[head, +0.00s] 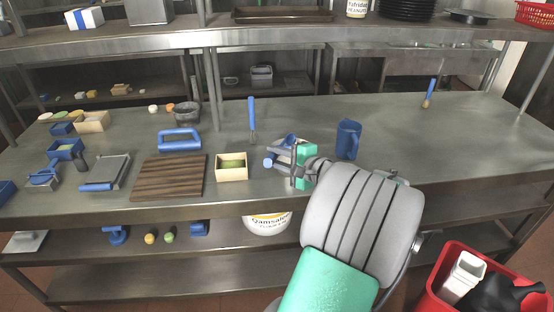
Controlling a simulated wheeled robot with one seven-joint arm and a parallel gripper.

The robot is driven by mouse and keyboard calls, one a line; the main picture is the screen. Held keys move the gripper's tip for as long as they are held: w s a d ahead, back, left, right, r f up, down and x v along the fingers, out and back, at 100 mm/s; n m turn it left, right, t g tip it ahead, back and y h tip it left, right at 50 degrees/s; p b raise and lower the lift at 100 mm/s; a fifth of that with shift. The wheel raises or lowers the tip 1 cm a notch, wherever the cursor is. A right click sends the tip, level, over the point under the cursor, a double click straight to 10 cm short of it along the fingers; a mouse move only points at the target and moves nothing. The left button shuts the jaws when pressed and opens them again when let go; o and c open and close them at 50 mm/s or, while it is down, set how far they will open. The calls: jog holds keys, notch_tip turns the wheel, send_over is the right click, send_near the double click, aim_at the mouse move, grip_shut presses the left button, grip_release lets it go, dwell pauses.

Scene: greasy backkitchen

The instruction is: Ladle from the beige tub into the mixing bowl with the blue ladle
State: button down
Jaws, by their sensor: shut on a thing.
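A square beige tub (232,175) with green contents stands on the steel table, right of the ribbed wooden board. My gripper (294,162) is just right of the tub, seen from behind and partly covered by my own wrist. It is shut on a blue-and-grey thing, apparently the blue ladle (268,162); its blue end sticks out on the left. The ladle's bowl cannot be made out. I cannot tell for sure which vessel is the mixing bowl; a dark grey bowl (186,116) stands at the back left of the table.
The table's right side is mostly clear, with a blue-handled brush (428,93) at the back.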

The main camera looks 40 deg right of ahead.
jog(key=shift+s+a+f+t+h+b, duration=0.15)
jog(key=shift+f+t+b, duration=0.25)
jog(key=shift+b, duration=0.5)
jog(key=shift+s+f+t+h+b, duration=0.15)
jog(key=shift+s+f+t+b, duration=0.25)
jog(key=shift+b, duration=0.45)
jog(key=shift+w+a+f+t+b, duration=0.1)
jog(key=shift+f+t+b, duration=0.15)
jog(key=shift+b, duration=0.55)
jog(key=shift+r, duration=0.15)
